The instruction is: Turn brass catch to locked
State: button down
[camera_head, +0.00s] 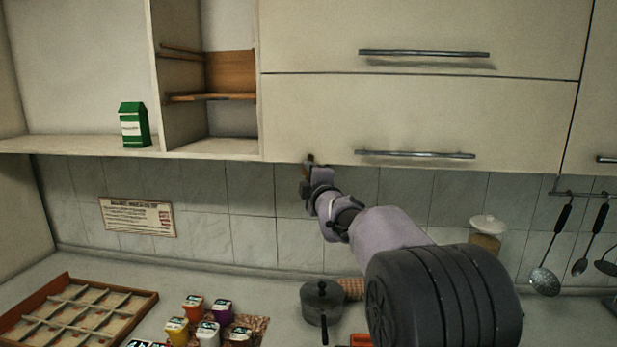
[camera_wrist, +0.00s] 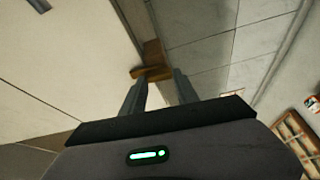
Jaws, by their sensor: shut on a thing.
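The brass catch (camera_wrist: 152,72) sits at the lower edge of the cabinet in the wrist view, a yellow-brown bar with a browner piece behind it. In the head view only a small brown bit of the catch (camera_head: 310,158) shows under the cabinet's lower left corner; the rest is hidden by my gripper. My gripper (camera_head: 306,176) reaches up to it from below. In the wrist view the two fingers of my gripper (camera_wrist: 160,80) are on either side of the bar, shut on it. I cannot tell whether the catch is at its locked position.
The cabinet doors (camera_head: 420,117) with bar handles are closed. An open shelf with a green carton (camera_head: 134,125) is at the left. Below stand a dark pot (camera_head: 321,303), small colored jars (camera_head: 207,332), and a divided wooden tray (camera_head: 140,296). Ladles (camera_head: 545,280) hang at the right.

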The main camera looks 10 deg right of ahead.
jog(key=shift+n, duration=0.6)
jog(key=c, duration=0.9)
grip_release()
jog(key=s+b, duration=0.1)
jog(key=s, duration=0.4)
jog(key=s+d, duration=0.1)
jog(key=s, duration=0.5)
jog(key=s+b, duration=0.1)
jog(key=s, duration=0.5)
jog(key=shift+s+d+b, duration=0.15)
jog(key=shift+s+b, duration=0.05)
jog(key=shift+b, duration=0.15)
